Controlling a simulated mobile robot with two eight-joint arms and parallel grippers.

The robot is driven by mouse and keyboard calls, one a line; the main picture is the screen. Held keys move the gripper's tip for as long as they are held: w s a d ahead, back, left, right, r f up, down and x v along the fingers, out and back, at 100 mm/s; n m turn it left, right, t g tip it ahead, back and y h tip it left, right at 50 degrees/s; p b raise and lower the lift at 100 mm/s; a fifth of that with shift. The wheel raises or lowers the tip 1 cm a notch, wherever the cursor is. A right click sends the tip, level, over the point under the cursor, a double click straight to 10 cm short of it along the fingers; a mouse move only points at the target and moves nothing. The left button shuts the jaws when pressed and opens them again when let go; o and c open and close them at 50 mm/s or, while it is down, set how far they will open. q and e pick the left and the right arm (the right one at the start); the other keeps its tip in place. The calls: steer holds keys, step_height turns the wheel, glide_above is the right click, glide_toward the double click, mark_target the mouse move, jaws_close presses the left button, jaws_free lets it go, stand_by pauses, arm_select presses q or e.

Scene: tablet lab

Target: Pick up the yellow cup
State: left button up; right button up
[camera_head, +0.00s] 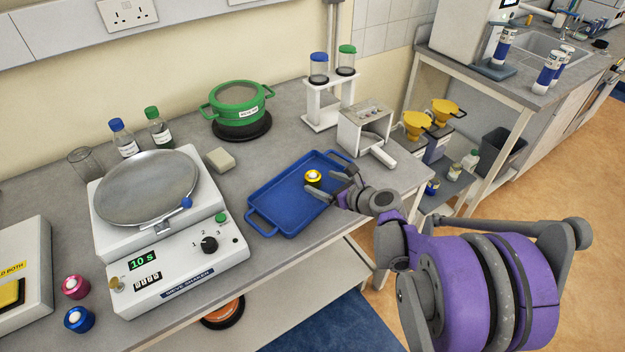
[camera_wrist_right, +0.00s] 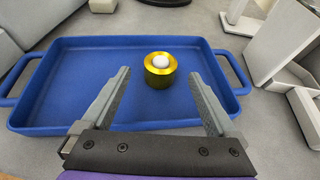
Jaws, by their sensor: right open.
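The yellow cup (camera_head: 313,178) is a small round metallic cup with a white ball-like top. It stands upright in the blue tray (camera_head: 270,206), toward its right end in the head view. In the right wrist view the yellow cup (camera_wrist_right: 161,70) is just beyond the fingertips, between their lines and apart from both. My right gripper (camera_head: 322,189) is open and empty, low over the tray, with its fingers pointing at the cup; it also shows in the right wrist view (camera_wrist_right: 160,78). My left gripper is not in view.
A sieve shaker (camera_head: 180,270) with a round pan stands left of the tray. A green pot (camera_head: 238,106), a tube rack (camera_head: 320,108) and a grey-white device (camera_head: 362,128) stand behind. A pink cup (camera_head: 76,287) and a blue cup (camera_head: 79,319) are at the front left.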

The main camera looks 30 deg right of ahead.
mark_target(310, 174)
steer(key=x, duration=0.5)
steer(key=shift+w+r+p, duration=0.25)
steer(key=shift+r+p, duration=0.05)
steer(key=shift+p, duration=0.05)
steer(key=shift+s, duration=0.1)
steer(key=shift+c, duration=0.3)
jaws_close()
